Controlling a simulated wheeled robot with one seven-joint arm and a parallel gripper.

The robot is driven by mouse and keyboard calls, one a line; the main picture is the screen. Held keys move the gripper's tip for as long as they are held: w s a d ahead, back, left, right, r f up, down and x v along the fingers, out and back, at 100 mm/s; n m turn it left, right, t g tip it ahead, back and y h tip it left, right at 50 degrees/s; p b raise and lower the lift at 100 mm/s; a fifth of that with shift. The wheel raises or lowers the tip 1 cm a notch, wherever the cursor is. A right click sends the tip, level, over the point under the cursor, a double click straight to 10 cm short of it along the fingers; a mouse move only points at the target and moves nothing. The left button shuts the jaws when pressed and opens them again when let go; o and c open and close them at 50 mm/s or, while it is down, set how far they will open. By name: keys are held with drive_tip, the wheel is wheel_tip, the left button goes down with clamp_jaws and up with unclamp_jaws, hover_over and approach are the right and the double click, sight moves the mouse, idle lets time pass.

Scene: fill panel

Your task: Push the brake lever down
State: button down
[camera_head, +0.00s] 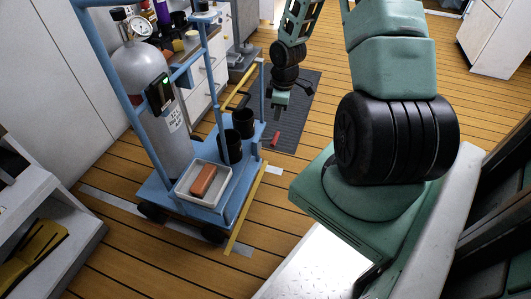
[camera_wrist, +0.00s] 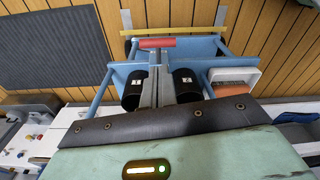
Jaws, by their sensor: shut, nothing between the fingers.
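The brake lever shows as a short red bar (camera_head: 275,139) low at the end of the blue cart (camera_head: 193,200), above the dark mat. In the wrist view, the red bar (camera_wrist: 156,43) lies crosswise just beyond my fingertips. My gripper (camera_head: 277,116) points down at the cart's end, with its fingers together and empty. In the wrist view, my gripper (camera_wrist: 159,62) lines up with the bar. I cannot tell whether the fingers touch it. The lever's pivot is hidden.
The cart carries a grey gas cylinder (camera_head: 160,100), black cups (camera_head: 243,122) and a white tray (camera_head: 184,190) holding an orange block (camera_head: 203,180). Blue posts rise near my gripper. A dark mat (camera_head: 297,120) and open wooden floor lie beside the cart.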

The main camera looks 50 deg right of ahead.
sight(276, 137)
drive_tip(key=shift+s+d+f, duration=0.15)
drive_tip(key=shift+d+f, duration=0.05)
drive_tip(key=shift+f, duration=0.35)
drive_tip(key=shift+s+d+f, duration=0.1)
drive_tip(key=shift+d+f, duration=0.05)
drive_tip(key=shift+f, duration=0.4)
drive_tip(key=f+b, duration=0.4)
drive_tip(key=b, duration=0.1)
drive_tip(key=f+b, duration=0.3)
drive_tip(key=shift+w+a, duration=0.2)
drive_tip(key=shift+w, duration=0.05)
